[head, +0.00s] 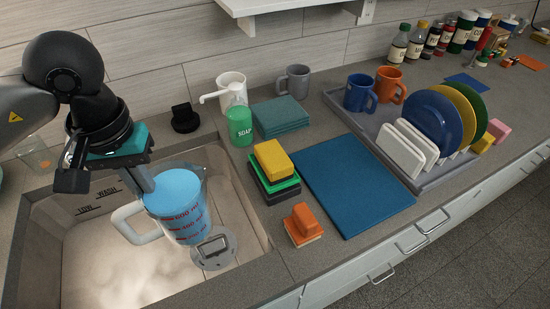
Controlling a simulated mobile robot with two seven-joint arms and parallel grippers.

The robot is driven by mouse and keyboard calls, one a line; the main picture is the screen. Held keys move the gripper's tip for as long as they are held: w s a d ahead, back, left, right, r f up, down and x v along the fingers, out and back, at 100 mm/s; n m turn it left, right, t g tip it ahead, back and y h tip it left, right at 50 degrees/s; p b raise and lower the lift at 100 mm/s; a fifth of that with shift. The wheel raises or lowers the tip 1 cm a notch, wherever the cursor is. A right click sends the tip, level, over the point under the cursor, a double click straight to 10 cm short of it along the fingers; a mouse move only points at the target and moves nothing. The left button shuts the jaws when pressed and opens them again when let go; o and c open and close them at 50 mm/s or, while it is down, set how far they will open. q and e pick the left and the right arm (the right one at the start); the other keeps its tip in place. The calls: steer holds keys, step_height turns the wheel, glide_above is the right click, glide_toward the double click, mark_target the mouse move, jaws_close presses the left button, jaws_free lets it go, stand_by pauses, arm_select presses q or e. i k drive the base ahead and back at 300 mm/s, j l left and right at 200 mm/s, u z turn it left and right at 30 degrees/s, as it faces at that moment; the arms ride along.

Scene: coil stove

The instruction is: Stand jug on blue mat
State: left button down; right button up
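The jug (186,225) is a clear measuring jug with red markings, a pale handle at its left and blue contents. It looks upright in the sink, beside the drain; its base is partly unclear. My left gripper (142,182) reaches down from the upper left, with a grey finger at the jug's rim near the handle. Whether it grips the jug is unclear, as the other finger is not clearly seen. The blue mat (350,185) lies flat and bare on the counter right of the sink. My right gripper is not in view.
Between sink and mat lie stacked sponges (273,165) and an orange block (303,224). A soap bottle (239,126) and folded teal cloths (280,117) stand behind. A grey dish rack tray (436,180) with plates and mugs borders the mat's right. The sink's edge (262,232) lies between jug and mat.

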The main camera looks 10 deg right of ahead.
mark_target(349, 189)
steer(key=l+z, duration=0.15)
steer(key=z, duration=0.35)
steer(key=l+z, duration=0.15)
steer(key=z, duration=0.35)
steer(key=i+j, duration=0.05)
